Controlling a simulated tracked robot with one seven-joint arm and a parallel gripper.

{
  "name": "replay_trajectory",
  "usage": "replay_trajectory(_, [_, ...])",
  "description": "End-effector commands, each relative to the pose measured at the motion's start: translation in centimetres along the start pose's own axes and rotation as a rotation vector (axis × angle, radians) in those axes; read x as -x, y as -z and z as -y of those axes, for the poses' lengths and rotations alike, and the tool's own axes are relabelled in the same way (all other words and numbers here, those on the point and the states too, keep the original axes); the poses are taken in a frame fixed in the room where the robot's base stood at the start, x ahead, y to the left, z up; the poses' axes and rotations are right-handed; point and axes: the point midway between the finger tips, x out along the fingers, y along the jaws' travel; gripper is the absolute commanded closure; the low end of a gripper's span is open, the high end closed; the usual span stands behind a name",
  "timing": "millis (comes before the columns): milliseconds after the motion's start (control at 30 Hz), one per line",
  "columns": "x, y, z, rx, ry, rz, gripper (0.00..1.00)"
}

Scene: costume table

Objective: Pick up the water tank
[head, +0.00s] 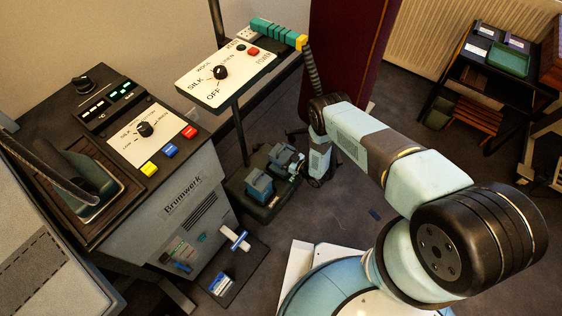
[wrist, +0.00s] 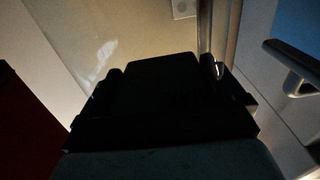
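A small blue-teal box (head: 258,185), which looks like the water tank, sits on the dark base of the stand on the floor, in the head view. My gripper (head: 285,160) is low down, just behind and to the right of this box; a gap between them is hard to judge. In the wrist view the dark gripper (wrist: 160,95) fills the middle. Its fingers are in deep shadow, so their opening does not show. I cannot make out the tank there.
The stand's pole (head: 240,130) rises beside the box to a white dial panel (head: 225,75). A grey Brunwerk machine (head: 190,195) stands at the left. A dark red panel (head: 345,50) is behind my arm. Open floor (head: 370,240) lies to the right of the base.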

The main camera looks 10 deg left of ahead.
Motion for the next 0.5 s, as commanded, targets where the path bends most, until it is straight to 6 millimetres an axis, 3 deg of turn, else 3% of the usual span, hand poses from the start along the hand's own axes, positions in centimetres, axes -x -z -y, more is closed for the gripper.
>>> replay_trajectory(67, [0.03,-0.01,0.0,0.0,0.0,0.0,0.16])
replay_trajectory(500, [0.09,-0.01,-0.05,0.0,-0.001,0.0,0.58])
